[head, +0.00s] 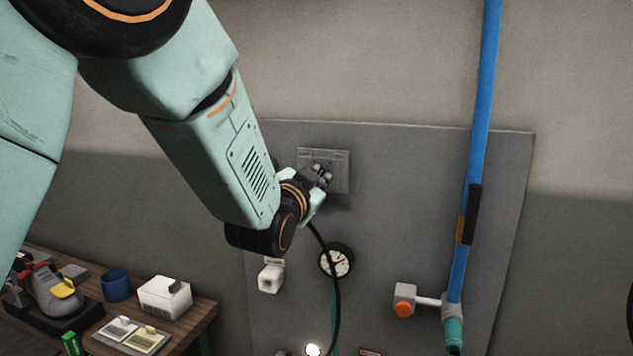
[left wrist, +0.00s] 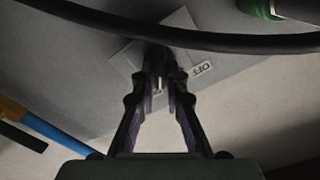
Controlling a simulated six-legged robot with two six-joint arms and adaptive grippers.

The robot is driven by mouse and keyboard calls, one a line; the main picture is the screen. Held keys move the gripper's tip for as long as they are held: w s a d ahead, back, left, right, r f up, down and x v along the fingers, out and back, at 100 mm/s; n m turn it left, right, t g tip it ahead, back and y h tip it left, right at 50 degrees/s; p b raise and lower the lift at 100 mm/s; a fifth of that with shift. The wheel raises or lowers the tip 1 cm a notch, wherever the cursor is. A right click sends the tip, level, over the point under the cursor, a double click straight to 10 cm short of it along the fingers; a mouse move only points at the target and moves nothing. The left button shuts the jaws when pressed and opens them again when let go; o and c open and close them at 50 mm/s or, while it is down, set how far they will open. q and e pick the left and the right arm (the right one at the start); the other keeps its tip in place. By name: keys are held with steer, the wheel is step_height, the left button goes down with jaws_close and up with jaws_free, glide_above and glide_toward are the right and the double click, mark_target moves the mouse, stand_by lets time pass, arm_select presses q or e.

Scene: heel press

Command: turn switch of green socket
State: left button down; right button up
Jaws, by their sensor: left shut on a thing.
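A grey switch plate (head: 338,167) is mounted near the top of the grey wall panel. My left gripper (head: 321,177) reaches it from the left and covers its lower left part. In the left wrist view the fingers (left wrist: 160,66) are close together on the switch of the plate (left wrist: 181,22), and the switch itself is mostly hidden between them. A label reading OFF (left wrist: 202,69) shows just right of the fingertips. A rounded green part (left wrist: 288,9), possibly the green socket, shows at the top right corner of the left wrist view. My right gripper is not in view.
A black cable (left wrist: 240,42) crosses in front of the plate in the left wrist view. Below on the panel (head: 420,220) are a round gauge (head: 337,260) and an orange button (head: 404,309). A blue pipe (head: 480,100) runs down at right. A cluttered wooden table (head: 200,318) stands lower left.

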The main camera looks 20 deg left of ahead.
arm_select(q)
steer(key=shift+m, duration=0.4)
steer(key=c, duration=1.8)
jaws_free()
steer(key=o, duration=0.4)
steer(key=shift+s, duration=0.25)
steer(key=shift+w, duration=0.1)
steer(key=shift+w, duration=0.1)
